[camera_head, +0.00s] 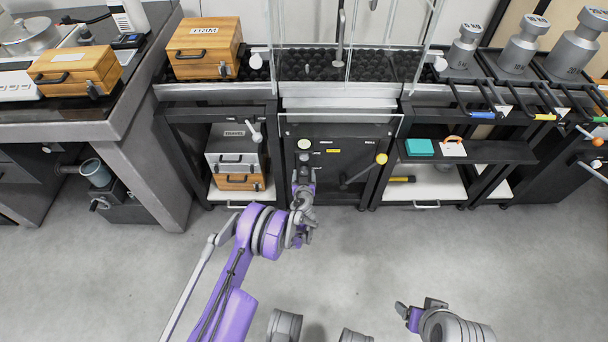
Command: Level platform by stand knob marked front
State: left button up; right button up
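The platform (310,68) is a dark, bumpy surface behind clear panels at the top centre. Below it stands a black stand (340,135) with small labels too small to read surely. A pale round knob (305,144) and a dark knob below it sit on its front left. I cannot tell which knob is marked front. My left gripper (303,184) is close in front of the stand, just below the pale knob; its fingers are too small to judge. My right gripper (420,307) is low at the right, away from the stand.
A wooden TRIM box (207,48) is left of the platform. Cylindrical weights (522,44) stand on the right rack. A shelf with a teal block (419,147) juts out below it. The grey floor (350,250) in front is clear.

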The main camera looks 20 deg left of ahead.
pick_arm(q)
jog(key=p+v, duration=0.2)
jog(key=v, duration=0.8)
jog(key=shift+s, duration=0.4)
jog(key=shift+d+r, duration=0.1)
jog(key=shift+r, duration=0.05)
